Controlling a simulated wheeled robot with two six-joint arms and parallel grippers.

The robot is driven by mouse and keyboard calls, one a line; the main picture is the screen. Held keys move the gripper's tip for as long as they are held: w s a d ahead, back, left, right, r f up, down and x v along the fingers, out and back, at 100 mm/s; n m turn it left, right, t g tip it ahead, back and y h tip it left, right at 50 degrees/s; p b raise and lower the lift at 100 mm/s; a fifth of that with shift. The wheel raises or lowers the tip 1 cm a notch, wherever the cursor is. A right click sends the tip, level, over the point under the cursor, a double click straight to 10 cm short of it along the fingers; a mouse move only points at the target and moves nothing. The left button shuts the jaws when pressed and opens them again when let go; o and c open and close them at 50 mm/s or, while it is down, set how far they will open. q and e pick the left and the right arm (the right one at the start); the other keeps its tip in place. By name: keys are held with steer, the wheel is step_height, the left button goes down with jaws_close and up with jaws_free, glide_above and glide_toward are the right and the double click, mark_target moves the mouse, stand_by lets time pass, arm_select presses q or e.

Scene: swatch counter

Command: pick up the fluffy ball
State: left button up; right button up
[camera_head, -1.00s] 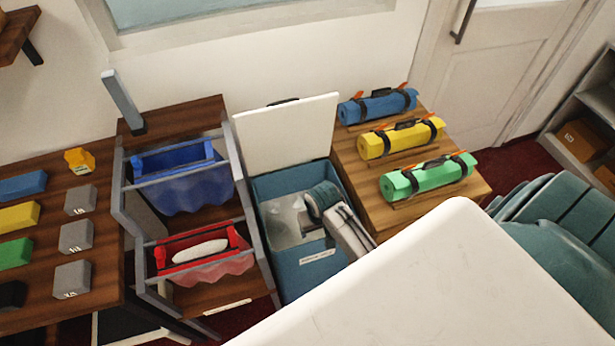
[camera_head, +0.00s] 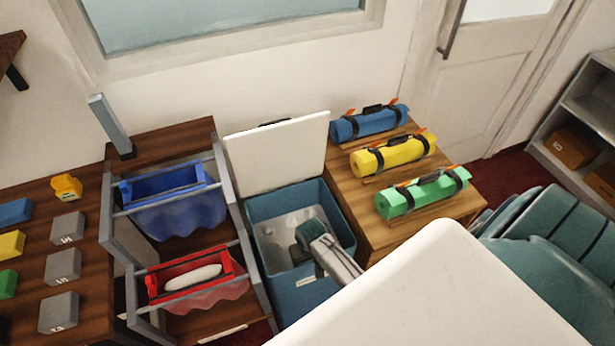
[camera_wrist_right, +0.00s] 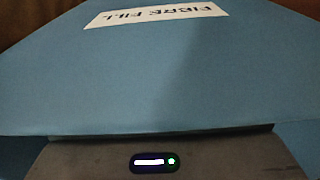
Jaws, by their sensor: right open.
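I cannot make out a fluffy ball for certain in either view. The blue bin (camera_head: 318,291) stands open in the middle of the head view, with pale grey-white contents (camera_head: 280,240) whose shapes are unclear. Its label (camera_wrist_right: 155,14) reads "FIBRE FILL", upside down, in the right wrist view, above a plain blue wall. My right gripper (camera_head: 307,234) is open, over or inside the bin's right part; its fingertips are hard to see. A white oblong thing (camera_head: 193,277) lies in the red bin (camera_head: 152,291). My left gripper is out of view.
The bin's white lid (camera_head: 276,146) stands raised behind it. A blue tub (camera_head: 172,212) in a grey frame is to the left. Blue, yellow and green rolls (camera_head: 424,193) lie on a wooden top at right. A white surface (camera_head: 450,295) fills the lower right.

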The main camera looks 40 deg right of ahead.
steer(key=shift+w+f, duration=0.15)
steer(key=shift+f, duration=0.9)
steer(key=c, duration=0.7)
steer(key=shift+r, duration=0.1)
steer(key=shift+c, duration=0.2)
